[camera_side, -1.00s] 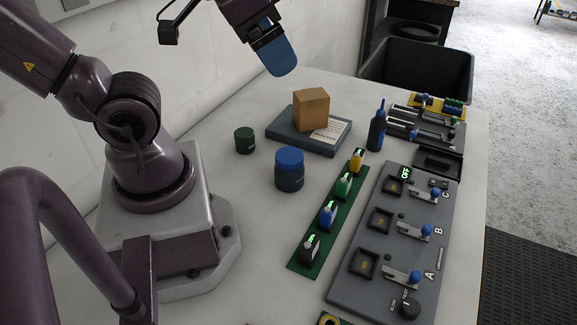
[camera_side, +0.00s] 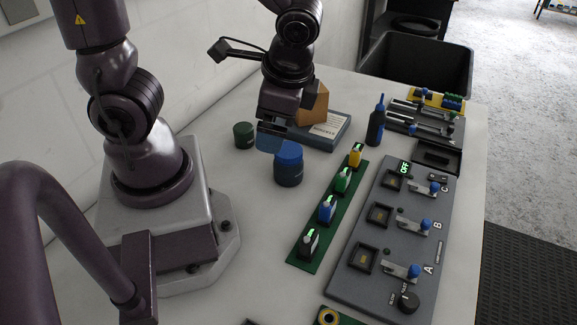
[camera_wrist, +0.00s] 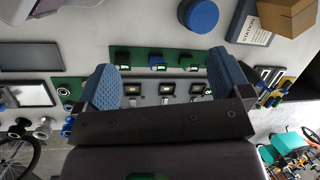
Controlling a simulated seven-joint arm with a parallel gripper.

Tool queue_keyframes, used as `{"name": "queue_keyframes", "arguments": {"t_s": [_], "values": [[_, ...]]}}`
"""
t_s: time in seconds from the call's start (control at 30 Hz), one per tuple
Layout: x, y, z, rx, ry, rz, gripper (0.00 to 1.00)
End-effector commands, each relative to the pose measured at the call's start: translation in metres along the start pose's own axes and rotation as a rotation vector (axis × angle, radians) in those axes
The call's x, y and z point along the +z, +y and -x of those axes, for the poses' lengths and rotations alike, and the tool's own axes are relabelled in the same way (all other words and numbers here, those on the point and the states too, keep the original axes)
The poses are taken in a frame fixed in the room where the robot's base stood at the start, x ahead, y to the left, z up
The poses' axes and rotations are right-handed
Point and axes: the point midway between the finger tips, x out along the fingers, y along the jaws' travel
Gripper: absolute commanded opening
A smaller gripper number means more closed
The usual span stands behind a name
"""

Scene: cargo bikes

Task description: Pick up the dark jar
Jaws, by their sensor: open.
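A dark blue jar with a blue lid (camera_side: 288,170) stands upright on the white table. A smaller dark green jar (camera_side: 244,134) stands behind it to the left. My gripper (camera_side: 270,143) is open and empty, with its blue finger pads overlapping the left edge of the blue jar's lid in the side view. In the wrist view the blue lid (camera_wrist: 199,14) lies at the top, outside the gap of my gripper (camera_wrist: 165,80). I cannot tell the exact gap from finger to jar. The green jar does not show in the wrist view.
A cardboard box (camera_side: 314,104) on a blue-grey book (camera_side: 335,131) stands behind my gripper. A dark bottle (camera_side: 376,122), a green strip with several small devices (camera_side: 298,262) and a grey switch panel (camera_side: 345,284) lie to the right. A black bin (camera_side: 460,70) is at the back.

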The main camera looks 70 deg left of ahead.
Motion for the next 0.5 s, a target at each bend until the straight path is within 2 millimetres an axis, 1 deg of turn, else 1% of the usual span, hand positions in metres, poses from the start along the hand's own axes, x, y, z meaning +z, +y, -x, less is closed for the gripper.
{"name": "queue_keyframes", "arguments": {"t_s": [0.03,0.1,0.17,0.3,0.4,0.5], "values": [[0.000,0.001,-0.015,-0.041,-0.090,-0.088,0.95],[0.001,-0.002,-0.033,-0.109,-0.199,-0.212,0.95],[0.001,-0.006,-0.047,-0.171,-0.291,-0.325,0.95],[-0.001,-0.019,-0.075,-0.326,-0.492,-0.605,0.95],[-0.007,-0.030,-0.089,-0.434,-0.604,-0.793,0.95],[-0.018,-0.042,-0.096,-0.534,-0.677,-0.948,0.95]]}}
